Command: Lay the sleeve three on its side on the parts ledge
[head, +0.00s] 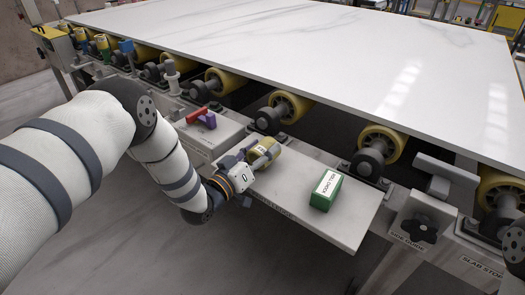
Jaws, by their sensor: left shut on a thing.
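My left gripper (258,158) is shut on a short yellow cylinder, which I take to be sleeve three (269,147). The sleeve is at the left end of the parts ledge (340,222), a pale flat shelf in front of the rollers. It looks to lie on its side, partly hidden by the fingers; I cannot tell whether it touches the ledge. Its marking is too small to read. My right gripper is not in view.
A green box with a white label (326,190) stands on the ledge, right of the sleeve. A red and purple item (203,117) sits on a grey box to the left. The large stone slab (330,45) lies over yellow rollers behind.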

